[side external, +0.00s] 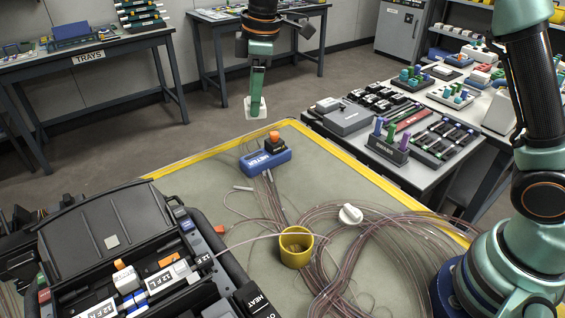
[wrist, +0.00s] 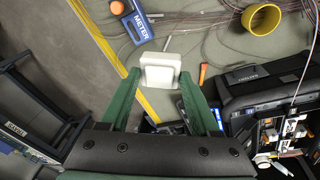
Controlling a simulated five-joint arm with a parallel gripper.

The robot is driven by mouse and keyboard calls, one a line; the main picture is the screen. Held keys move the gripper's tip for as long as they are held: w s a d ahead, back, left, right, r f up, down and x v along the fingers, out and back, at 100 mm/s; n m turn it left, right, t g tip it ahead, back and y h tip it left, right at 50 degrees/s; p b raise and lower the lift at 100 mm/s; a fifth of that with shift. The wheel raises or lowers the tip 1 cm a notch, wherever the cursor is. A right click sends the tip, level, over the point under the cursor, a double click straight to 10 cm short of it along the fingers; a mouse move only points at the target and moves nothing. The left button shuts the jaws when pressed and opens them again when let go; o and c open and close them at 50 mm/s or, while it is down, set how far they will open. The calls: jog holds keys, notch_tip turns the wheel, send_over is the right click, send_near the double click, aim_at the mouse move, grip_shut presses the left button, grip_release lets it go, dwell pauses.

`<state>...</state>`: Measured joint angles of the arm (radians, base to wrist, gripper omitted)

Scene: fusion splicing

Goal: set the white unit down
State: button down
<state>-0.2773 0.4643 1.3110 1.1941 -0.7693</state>
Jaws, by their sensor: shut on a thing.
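A small white block-like unit (side external: 254,108) is between the green fingertips of my gripper (side external: 257,94). It hangs in the air near the far edge of the yellow-bordered work mat (side external: 215,172), clear of any surface. In the wrist view the white unit (wrist: 160,70) sits between the two green fingers of my gripper (wrist: 159,78), which is shut on it. The fingers hide part of its sides. Its height above the mat is hard to tell.
A blue meter (side external: 265,161) with an orange knob stands near the far edge. A yellow cup (side external: 296,251), coiled fibres (side external: 385,250) and a white spool-like piece (side external: 350,214) are nearer. An open black splicer case (side external: 110,222) fills the front left. Bare mat lies left of the meter.

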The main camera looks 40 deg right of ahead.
jog(key=s+d+f+m, duration=0.2)
jog(key=s+d, duration=0.5)
jog(key=s, duration=0.1)
notch_tip(320, 180, down, 20)
jog(key=shift+s+r, duration=0.15)
dwell(0.4)
jog(key=shift+c, duration=0.6)
grip_release()
